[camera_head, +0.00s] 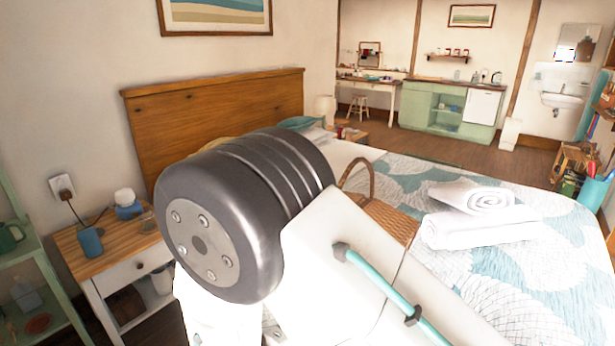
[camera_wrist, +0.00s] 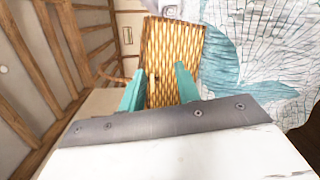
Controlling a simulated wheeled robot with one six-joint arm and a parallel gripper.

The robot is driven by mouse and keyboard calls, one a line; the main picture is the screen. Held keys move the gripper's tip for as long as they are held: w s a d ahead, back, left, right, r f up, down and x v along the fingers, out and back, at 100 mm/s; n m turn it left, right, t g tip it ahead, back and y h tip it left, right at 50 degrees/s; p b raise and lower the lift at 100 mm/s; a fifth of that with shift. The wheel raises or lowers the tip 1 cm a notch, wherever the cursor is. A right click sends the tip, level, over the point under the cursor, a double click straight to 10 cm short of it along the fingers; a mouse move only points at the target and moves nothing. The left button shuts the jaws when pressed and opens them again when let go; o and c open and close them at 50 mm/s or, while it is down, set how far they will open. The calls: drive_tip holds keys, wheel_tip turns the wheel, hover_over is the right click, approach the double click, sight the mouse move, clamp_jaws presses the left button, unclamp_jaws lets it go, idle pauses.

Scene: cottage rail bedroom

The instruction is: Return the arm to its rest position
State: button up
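My arm's white and dark grey links fill the middle of the head view and hide part of the bed. My gripper (camera_wrist: 160,84) shows in the wrist view as two teal fingers standing apart. No object shows held between them. Beyond the fingertips is a woven wicker basket (camera_wrist: 173,50). In the head view the basket (camera_head: 388,218) sits on the bed with its handle up, partly behind my arm. The gripper itself does not show in the head view.
The bed (camera_head: 560,280) carries rolled white towels (camera_head: 480,228) right of the basket. A nightstand (camera_head: 120,252) with a blue cup (camera_head: 90,241) stands at left, beside a green shelf (camera_head: 38,275). The wooden headboard (camera_head: 215,115) is behind my arm. Open floor (camera_head: 470,155) lies beyond the bed.

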drive_tip(key=s+d+r+m+g+y, duration=0.5)
drive_tip(key=s+d+r, duration=0.4)
drive_tip(key=d+r, duration=0.3)
drive_tip(key=s+d+r+m+g+y, duration=0.6)
drive_tip(key=s+d+r, duration=0.3)
drive_tip(key=d+r, duration=0.4)
drive_tip(key=shift+s+d+r+m+y, duration=0.3)
drive_tip(key=shift+s+r+m+y, duration=0.15)
drive_tip(key=shift+r, duration=0.35)
drive_tip(key=shift+w, duration=0.1)
drive_tip(key=shift+c, duration=0.5)
